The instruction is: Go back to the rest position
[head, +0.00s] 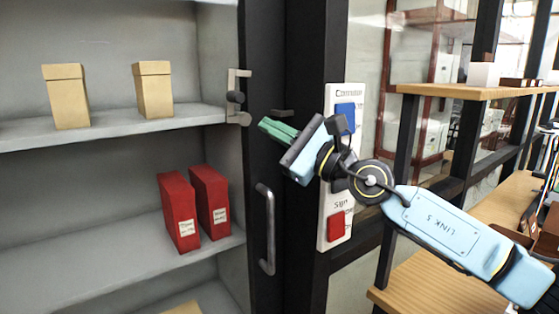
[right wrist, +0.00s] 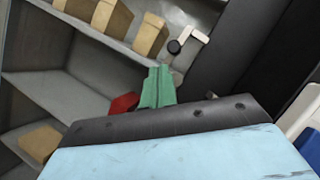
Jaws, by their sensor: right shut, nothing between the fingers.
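My right gripper (head: 279,131) is raised in front of the dark cabinet frame, just left of the white sign panel. Its green fingers are together with nothing between them, and they point left toward the cabinet. The fingers also show in the right wrist view (right wrist: 157,88), below the grey latch. They appear apart from the shelves and boxes. My left gripper is not in the head view.
Two tan boxes (head: 66,97) (head: 153,90) stand on the upper shelf (head: 110,130). Two red boxes (head: 178,212) (head: 210,201) stand on the lower shelf (head: 90,275). A latch (head: 237,97), a door handle (head: 266,230) and the sign panel (head: 334,160) are close by. Wooden shelves (head: 470,92) stand right.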

